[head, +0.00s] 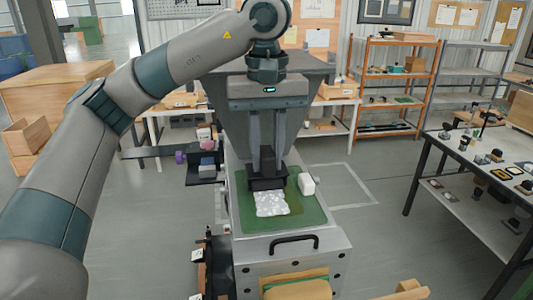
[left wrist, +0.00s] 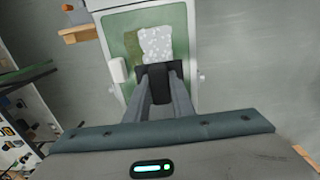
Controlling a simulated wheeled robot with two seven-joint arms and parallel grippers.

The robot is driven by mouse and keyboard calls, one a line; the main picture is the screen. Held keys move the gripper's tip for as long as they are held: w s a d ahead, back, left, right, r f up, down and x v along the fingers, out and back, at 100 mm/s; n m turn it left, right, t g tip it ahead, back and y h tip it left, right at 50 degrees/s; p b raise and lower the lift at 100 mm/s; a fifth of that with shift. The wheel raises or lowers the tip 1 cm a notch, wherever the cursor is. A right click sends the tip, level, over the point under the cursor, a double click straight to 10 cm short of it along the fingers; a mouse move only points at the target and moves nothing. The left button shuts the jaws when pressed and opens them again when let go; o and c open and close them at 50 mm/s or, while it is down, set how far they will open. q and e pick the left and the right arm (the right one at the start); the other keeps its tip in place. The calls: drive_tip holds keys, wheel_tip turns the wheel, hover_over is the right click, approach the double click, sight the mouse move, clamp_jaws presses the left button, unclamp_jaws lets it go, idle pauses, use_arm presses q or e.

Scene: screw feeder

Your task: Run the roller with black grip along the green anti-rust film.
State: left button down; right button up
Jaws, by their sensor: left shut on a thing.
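My left gripper (head: 267,172) is shut on the black grip (head: 266,183) of the roller, above the front part of a machine. In the left wrist view the black grip (left wrist: 160,72) sits between the fingers. A white speckled part (head: 271,204) extends from the grip over the green film (head: 312,215); it looks like the roller's face. Whether it touches the film cannot be told. The left wrist view shows the green surface (left wrist: 180,20) on both sides, with a darker green patch (left wrist: 132,50) beside the white part. My right gripper is not in view.
A small white block (head: 306,184) stands at the green surface's right edge. A black handle (head: 294,243) is on the machine's front. A table with small parts (head: 485,155) is at right, shelves (head: 395,90) are behind. Open floor lies between machine and table.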

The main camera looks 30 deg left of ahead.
use_arm(q)
drive_tip(key=shift+s, duration=0.1)
drive_tip(key=shift+s+d, duration=0.45)
drive_tip(key=shift+s, duration=0.05)
drive_tip(key=shift+s+d, duration=0.2)
drive_tip(key=shift+s, duration=0.05)
drive_tip(key=shift+s+d+b, duration=0.1)
drive_tip(key=shift+s+b, duration=0.05)
drive_tip(key=shift+b, duration=0.15)
drive_tip(key=shift+s+d, duration=0.55)
drive_tip(key=shift+s, duration=0.2)
drive_tip(key=shift+s+d+b, duration=0.4)
drive_tip(key=shift+s, duration=0.15)
drive_tip(key=shift+s+d, duration=0.3)
drive_tip(key=shift+s, duration=0.05)
